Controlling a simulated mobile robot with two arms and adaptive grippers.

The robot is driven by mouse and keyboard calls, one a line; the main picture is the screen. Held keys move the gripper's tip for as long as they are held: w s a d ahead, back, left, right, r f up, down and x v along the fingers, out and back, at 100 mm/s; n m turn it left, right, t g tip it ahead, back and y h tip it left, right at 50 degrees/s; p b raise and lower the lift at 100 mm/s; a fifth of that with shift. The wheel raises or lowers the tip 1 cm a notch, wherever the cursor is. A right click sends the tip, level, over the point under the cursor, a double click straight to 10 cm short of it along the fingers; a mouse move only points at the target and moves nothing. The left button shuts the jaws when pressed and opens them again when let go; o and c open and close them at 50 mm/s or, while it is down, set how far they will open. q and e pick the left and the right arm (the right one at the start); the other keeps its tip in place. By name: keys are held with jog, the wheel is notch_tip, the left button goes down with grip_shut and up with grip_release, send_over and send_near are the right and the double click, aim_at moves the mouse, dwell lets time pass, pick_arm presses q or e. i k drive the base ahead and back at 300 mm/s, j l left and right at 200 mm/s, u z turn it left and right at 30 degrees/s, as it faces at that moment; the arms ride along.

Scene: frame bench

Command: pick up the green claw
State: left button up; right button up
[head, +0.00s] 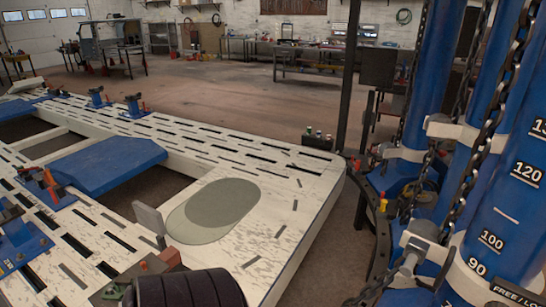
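A small dull-green piece (113,291) shows at the bottom edge, on a grey plate beside a black ribbed cylinder. It may be the green claw, but it is too small and partly cut off to tell. No other clear green claw shows. Neither of my grippers is in view.
The white slotted frame bench (262,160) fills the left and middle, with blue clamps and a blue plate (108,164) on it. Two overlapping grey-green ovals (222,202) mark its bare right end. The black ribbed cylinder (185,289) is in front. Blue columns with chains (500,215) block the right.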

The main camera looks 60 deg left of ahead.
aim_at(121, 283)
jog(key=u, duration=3.4)
